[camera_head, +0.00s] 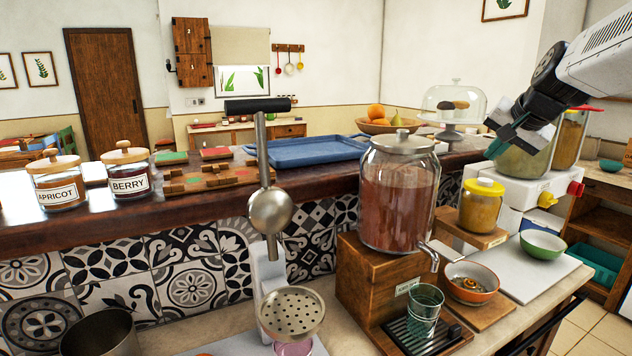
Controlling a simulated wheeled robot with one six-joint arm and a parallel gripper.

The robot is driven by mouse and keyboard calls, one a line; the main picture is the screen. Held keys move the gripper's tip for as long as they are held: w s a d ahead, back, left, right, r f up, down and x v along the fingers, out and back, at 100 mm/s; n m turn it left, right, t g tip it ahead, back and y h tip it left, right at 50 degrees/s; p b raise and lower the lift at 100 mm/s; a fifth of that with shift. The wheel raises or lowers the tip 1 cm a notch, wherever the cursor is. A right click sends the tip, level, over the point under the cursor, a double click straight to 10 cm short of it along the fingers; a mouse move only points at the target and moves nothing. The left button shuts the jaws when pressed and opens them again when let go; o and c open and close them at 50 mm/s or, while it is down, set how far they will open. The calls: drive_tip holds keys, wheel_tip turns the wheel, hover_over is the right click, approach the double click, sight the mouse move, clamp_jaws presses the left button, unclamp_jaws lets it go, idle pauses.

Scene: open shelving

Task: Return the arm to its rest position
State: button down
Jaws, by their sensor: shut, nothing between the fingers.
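My gripper (517,137) is at the upper right, on the end of my white and black arm (590,70) that reaches in from the right edge. It points down and to the left, in front of the large jars at the right. Its fingers look closed, with nothing seen between them. It appears above the yellow-lidded jar (481,207) and apart from it.
A large glass dispenser (398,200) on a wooden box stands left of my gripper. A glass-domed cake stand (453,105) is behind it. A green bowl (543,244) and an orange bowl (471,282) sit on the lower counter. A blue tray (305,151) lies on the raised counter.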

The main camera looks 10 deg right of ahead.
drive_tip(key=s+a+f+n+g, duration=0.2)
drive_tip(key=s+a+f, duration=0.3)
drive_tip(key=s, duration=0.6)
drive_tip(key=s+a+f+n+g, duration=0.2)
drive_tip(key=s+a+f+n, duration=0.2)
drive_tip(key=s+a, duration=0.3)
drive_tip(key=s+a+f+n+g, duration=0.3)
drive_tip(key=s+a+f, duration=0.3)
drive_tip(key=s, duration=0.9)
drive_tip(key=shift+f, duration=0.35)
drive_tip(key=shift+a, duration=0.1)
